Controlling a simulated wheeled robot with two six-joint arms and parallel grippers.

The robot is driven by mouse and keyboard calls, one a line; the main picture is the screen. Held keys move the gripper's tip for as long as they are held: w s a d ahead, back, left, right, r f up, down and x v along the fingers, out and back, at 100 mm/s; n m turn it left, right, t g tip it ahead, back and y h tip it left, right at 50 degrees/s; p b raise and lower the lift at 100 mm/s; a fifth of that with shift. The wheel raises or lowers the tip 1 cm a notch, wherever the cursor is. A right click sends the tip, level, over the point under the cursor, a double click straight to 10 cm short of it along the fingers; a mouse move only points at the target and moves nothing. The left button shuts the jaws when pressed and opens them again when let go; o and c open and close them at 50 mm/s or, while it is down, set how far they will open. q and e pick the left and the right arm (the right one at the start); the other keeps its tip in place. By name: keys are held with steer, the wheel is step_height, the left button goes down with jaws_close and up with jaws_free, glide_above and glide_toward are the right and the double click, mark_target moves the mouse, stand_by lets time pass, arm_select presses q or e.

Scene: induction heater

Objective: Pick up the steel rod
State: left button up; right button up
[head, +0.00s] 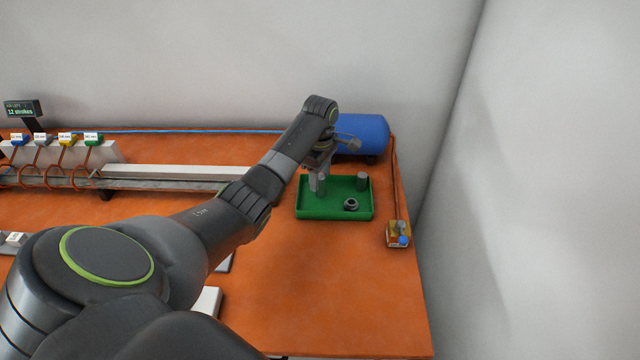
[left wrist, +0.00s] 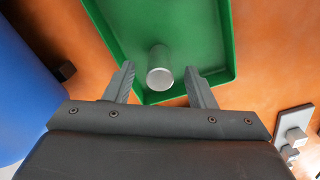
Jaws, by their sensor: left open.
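A steel rod (left wrist: 160,66) stands in the green tray (left wrist: 205,82), seen nearly end-on in the left wrist view. It is between my left gripper's two open fingers (left wrist: 161,84), slightly beyond their tips in the picture, with a gap on each side. In the head view my left gripper (head: 318,183) points down over the left part of the green tray (head: 335,215); I cannot clearly tell rod from fingers there. A darker short cylinder (head: 362,180) and a dark ring-like piece (head: 351,204) are in the tray's right part. My right gripper is not in view.
A blue tank (head: 362,134) lies behind the tray. A small box with a blue knob (head: 398,236) sits near the right table edge. Coils (head: 62,175) and a long pale bar (head: 180,172) are at the left. The orange tabletop (head: 340,290) is clear in front of the tray.

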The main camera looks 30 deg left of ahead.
mark_target(320, 176)
arm_select(q)
steer(key=shift+f, duration=0.9)
steer(key=shift+c, duration=0.4)
jaws_close()
steer(key=shift+r, duration=0.15)
step_height(320, 176, up, 10)
steer(key=shift+a+f+b, duration=0.1)
steer(key=shift+b, duration=0.2)
